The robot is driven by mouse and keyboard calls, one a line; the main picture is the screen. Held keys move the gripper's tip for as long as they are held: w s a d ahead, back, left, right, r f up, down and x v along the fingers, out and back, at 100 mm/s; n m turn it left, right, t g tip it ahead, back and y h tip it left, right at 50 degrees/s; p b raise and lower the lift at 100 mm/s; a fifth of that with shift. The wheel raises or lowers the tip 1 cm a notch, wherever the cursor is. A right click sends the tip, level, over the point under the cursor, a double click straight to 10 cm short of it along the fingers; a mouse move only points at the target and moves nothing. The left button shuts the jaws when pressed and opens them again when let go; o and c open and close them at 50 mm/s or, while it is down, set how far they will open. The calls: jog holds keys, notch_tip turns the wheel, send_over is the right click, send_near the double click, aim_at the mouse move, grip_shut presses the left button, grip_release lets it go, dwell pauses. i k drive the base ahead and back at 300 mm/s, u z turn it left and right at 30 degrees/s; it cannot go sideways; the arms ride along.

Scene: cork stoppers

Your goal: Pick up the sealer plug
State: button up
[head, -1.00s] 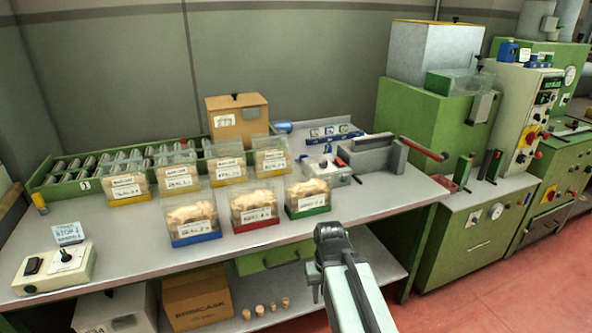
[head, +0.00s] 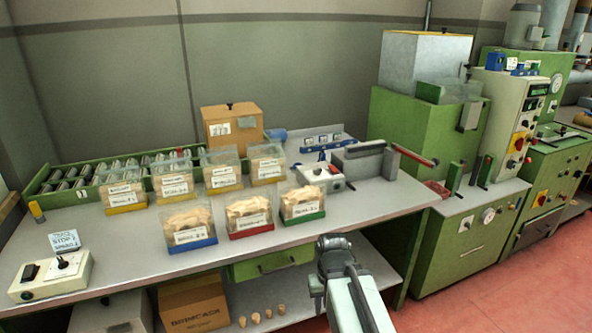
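I cannot single out a sealer plug for certain. A white box (head: 50,276) at the table's left front carries a black part (head: 29,272) and a black-tipped knob or plug (head: 63,262); which of these is a plug is too small to tell. A grey sealer-like device (head: 358,161) with a red-tipped handle lies at the table's right end, beside a small white box (head: 322,180) with a red button. My gripper (head: 333,244) is at the lower middle, in front of the table's front edge and apart from both boxes. Its fingers are too unclear to judge.
Clear bins (head: 189,224) of corks stand in two rows mid-table (head: 130,244). A green roller rack (head: 52,185) and a brown box (head: 233,127) are behind. Loose corks (head: 255,317) and a carton (head: 193,303) sit on the lower shelf. Green machines (head: 415,130) stand right; red floor is open there.

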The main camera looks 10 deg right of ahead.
aim_at(324, 157)
jog(key=z, duration=1.6)
jog(key=i, duration=1.25)
jog(key=u, duration=2.8)
